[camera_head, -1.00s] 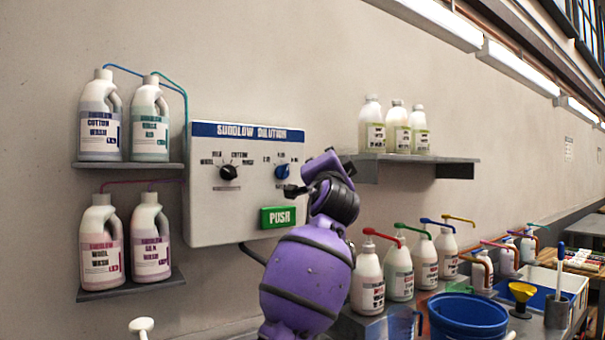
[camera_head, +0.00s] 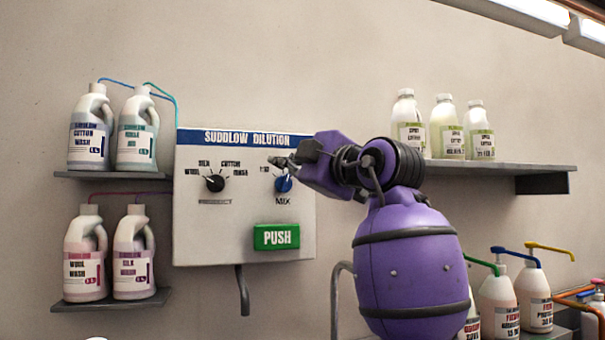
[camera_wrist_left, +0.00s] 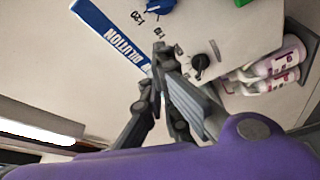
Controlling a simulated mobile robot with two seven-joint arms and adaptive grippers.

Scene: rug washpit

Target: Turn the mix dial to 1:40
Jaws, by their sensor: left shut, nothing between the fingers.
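The blue mix dial (camera_head: 283,184) sits on the right of the white dilution panel (camera_head: 200,245), above the word MIX. It shows at the top edge of the left wrist view (camera_wrist_left: 160,4). I cannot tell where its pointer stands. My left gripper (camera_head: 278,162) is shut and empty, its tips just above the dial in the picture, covering part of the ratio labels; only a label at the left shows. The tips also show in the left wrist view (camera_wrist_left: 160,48). I cannot tell whether they touch the panel. My right gripper is not in view.
A black product dial (camera_head: 215,183) is left of the mix dial, and a green PUSH button (camera_head: 276,236) is below. Bottles stand on two left shelves (camera_head: 110,174) and a right shelf (camera_head: 500,168). Pump bottles (camera_head: 500,300) stand at lower right.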

